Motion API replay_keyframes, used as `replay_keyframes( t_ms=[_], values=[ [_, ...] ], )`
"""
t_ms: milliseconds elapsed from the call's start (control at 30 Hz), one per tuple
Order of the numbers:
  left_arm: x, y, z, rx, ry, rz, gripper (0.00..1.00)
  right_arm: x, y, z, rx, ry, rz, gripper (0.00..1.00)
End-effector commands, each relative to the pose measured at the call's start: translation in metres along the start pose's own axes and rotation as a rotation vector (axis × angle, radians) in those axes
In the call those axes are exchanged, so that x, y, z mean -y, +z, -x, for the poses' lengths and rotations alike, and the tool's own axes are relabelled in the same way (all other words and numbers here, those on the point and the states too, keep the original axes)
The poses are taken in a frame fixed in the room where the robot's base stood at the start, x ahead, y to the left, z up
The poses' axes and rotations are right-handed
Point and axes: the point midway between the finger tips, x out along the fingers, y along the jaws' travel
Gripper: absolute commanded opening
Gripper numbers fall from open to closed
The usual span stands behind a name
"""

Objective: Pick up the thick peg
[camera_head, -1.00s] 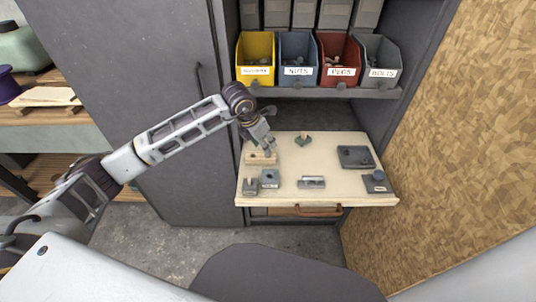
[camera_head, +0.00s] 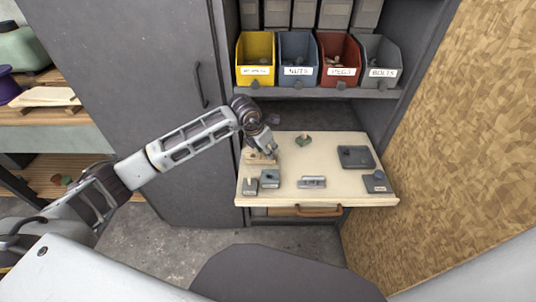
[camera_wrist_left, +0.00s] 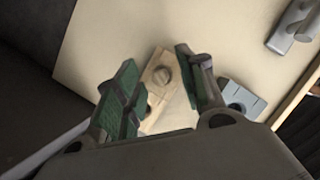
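A wooden block (camera_wrist_left: 158,92) lies at the back left of the pale board (camera_head: 330,150); it also shows in the head view (camera_head: 252,158). A round grey-brown peg (camera_wrist_left: 161,76) stands in it in the wrist view, with a dark hole beside it. I cannot read a size on the peg. My left gripper (camera_wrist_left: 155,60) is open, with green-padded fingers on either side of the block and nothing held. In the head view the left gripper (camera_head: 268,150) hangs just above the block and partly hides it. My right gripper is not in view.
A notched grey block (camera_head: 249,186), a blue-grey block with a hole (camera_head: 270,178) and a metal part (camera_head: 312,182) stand near the front. Dark fixtures (camera_head: 356,157) lie on the right. Labelled bins (camera_head: 339,60) line the shelf above. The board's middle is clear.

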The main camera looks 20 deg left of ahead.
Motion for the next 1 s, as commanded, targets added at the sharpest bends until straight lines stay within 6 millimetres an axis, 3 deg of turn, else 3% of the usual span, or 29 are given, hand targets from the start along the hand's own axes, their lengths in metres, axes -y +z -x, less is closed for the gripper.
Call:
replay_keyframes(
  t_ms=[433,700,1000],
  values=[
    [0.000,0.000,0.000,0.000,0.000,0.000,0.40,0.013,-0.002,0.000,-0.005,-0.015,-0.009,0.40],
    [0.000,0.000,0.000,0.000,0.000,0.000,0.06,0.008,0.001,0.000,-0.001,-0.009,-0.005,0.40],
    [0.000,0.000,0.000,0.000,0.000,0.000,0.04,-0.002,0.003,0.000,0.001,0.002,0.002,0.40]
  ],
)
